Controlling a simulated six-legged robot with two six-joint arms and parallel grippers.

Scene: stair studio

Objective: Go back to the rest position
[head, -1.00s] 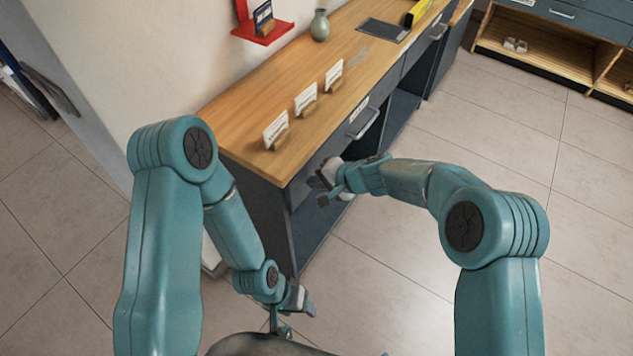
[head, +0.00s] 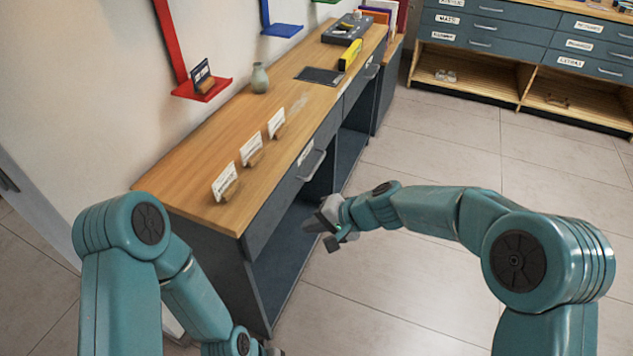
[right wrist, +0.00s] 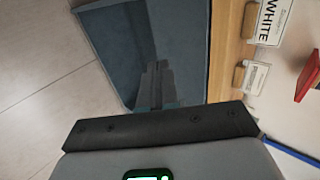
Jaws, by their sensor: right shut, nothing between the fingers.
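My right gripper (head: 326,226) is shut and empty. It is in front of the dark blue-grey workbench (head: 200,178), near the open space under its drawer. In the right wrist view its closed fingers (right wrist: 158,84) show against the bench's blue-grey panel. I cannot tell from the head view how far it is from the bench. My left arm hangs bent at the lower left. Only a small grey part of my left gripper (head: 268,350) shows at the bottom edge, and its fingers are cut off.
Several white cards in wooden holders (head: 252,151) stand on the bench top, with a green vase (head: 260,78) behind. A red wall shelf (head: 202,90) is at the left. Blue drawers over open wooden shelves (head: 485,75) stand at the back right. The tiled floor (head: 440,150) between is clear.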

